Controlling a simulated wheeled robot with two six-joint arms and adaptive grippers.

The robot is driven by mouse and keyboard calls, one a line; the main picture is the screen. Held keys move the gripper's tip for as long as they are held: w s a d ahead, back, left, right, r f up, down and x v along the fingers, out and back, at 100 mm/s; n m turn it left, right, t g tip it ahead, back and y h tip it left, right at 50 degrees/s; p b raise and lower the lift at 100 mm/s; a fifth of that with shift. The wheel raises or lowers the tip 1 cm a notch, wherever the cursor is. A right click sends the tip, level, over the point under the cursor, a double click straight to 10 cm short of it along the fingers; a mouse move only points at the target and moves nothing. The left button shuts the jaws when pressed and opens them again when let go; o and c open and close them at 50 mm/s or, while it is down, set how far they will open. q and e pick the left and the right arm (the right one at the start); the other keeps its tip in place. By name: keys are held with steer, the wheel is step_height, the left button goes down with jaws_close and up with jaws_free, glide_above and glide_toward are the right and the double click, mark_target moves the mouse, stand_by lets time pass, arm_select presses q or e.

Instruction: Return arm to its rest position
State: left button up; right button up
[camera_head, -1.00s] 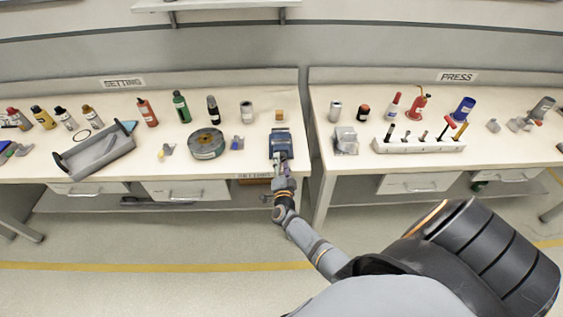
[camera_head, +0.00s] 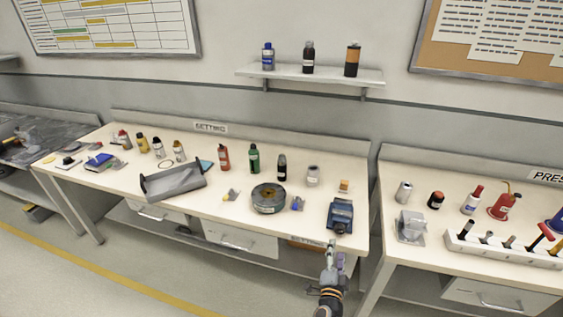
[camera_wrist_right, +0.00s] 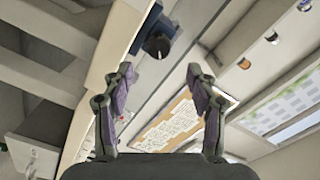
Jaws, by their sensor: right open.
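My right gripper (camera_head: 335,262) is at the front edge of the setting bench (camera_head: 225,205), just in front of a dark blue device (camera_head: 340,215). In the right wrist view its two fingers (camera_wrist_right: 162,105) stand wide apart with nothing between them. The blue device (camera_wrist_right: 158,38) shows beyond and above the fingertips there, apart from them. My left gripper is not in view.
On the setting bench are a grey tray (camera_head: 190,185), a round green-grey reel (camera_head: 269,198) and several bottles. The press bench (camera_head: 420,262) to the right holds a white tool rack (camera_head: 500,250). A wall shelf (camera_head: 310,75) carries three bottles. Floor at lower left is clear.

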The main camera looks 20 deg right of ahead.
steer(key=s+a+f+n+g+y, duration=0.1)
steer(key=s+a+f+n+y, duration=0.2)
steer(key=f, duration=0.4)
steer(key=s+a+f+n+g+y, duration=0.1)
steer(key=s+f+n+g+y, duration=0.1)
steer(key=s+f+n, duration=0.45)
steer(key=s+a+f+n+g+y, duration=0.1)
steer(key=s+a+f+n+y, duration=0.15)
steer(key=f, duration=0.65)
steer(key=s+d+f+n+g, duration=0.1)
steer(key=s+f+n+g, duration=0.2)
steer(key=s, duration=1.2)
steer(key=s+d+f+n+g+y, duration=0.1)
steer(key=s+f+n+g, duration=0.2)
steer(key=s+f+g, duration=0.4)
steer(key=s+f, duration=0.4)
steer(key=s, duration=0.4)
steer(key=shift+d+f, duration=0.15)
